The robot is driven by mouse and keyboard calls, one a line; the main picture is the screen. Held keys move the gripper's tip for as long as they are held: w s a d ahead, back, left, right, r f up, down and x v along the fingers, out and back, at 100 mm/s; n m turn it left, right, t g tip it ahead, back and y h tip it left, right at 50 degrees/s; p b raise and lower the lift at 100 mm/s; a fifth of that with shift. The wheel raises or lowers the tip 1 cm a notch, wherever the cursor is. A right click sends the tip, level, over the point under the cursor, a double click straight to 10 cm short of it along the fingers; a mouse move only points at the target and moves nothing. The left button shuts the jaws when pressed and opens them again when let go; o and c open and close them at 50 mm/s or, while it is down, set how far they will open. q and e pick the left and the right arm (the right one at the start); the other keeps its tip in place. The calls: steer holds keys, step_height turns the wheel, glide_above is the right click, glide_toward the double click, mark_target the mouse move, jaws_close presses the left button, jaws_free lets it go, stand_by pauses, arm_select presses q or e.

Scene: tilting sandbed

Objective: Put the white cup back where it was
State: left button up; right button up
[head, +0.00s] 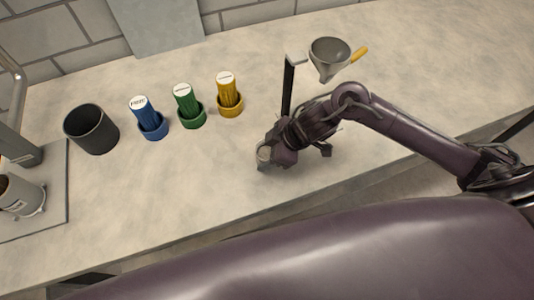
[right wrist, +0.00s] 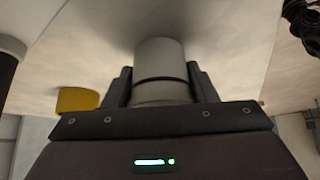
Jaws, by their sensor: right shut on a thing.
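The white cup (head: 264,154) shows only as a small pale round part at the jaws of my right gripper (head: 273,155); the gripper hides most of it in the head view. In the right wrist view the cup (right wrist: 160,62) is a pale grey-white cylinder with a dark band, set between the two dark fingers (right wrist: 160,88). The right gripper is shut on it, over the front part of the counter. I cannot tell whether the cup touches the counter. My left gripper is not in the head view.
Blue (head: 152,126), green (head: 190,117) and yellow (head: 230,106) holders with capped bundles stand in a row, left of the gripper. A dark cup (head: 91,130) is further left. A metal funnel (head: 329,56) and black post (head: 288,88) stand behind my right arm. The counter's front middle is clear.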

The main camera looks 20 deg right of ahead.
steer(key=shift+f, duration=0.4)
steer(key=shift+f, duration=0.1)
steer(key=o, duration=1.1)
steer(key=shift+r, duration=0.2)
steer(key=v, duration=1.1)
steer(key=shift+s+d+r+b, duration=0.2)
steer(key=shift+r+b, duration=0.1)
steer(key=shift+b, duration=0.1)
